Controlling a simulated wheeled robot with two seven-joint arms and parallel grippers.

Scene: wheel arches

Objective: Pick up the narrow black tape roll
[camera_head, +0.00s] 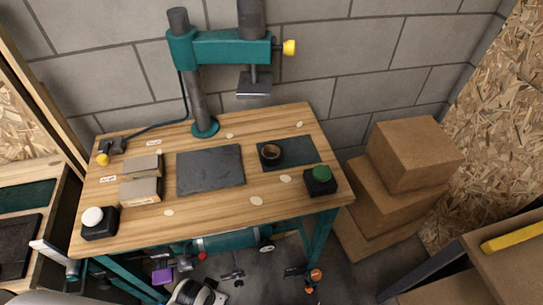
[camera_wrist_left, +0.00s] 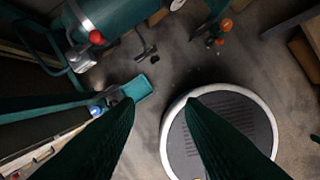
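I cannot make out the left gripper in the head view. My right gripper is in neither view.
On the workbench (camera_head: 224,204) a black box with a green button (camera_head: 320,180) stands right of the roll. A dark plate (camera_head: 211,170) lies to its left, and a teal press (camera_head: 220,48) rises behind. Cardboard boxes (camera_head: 412,152) are stacked to the right.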

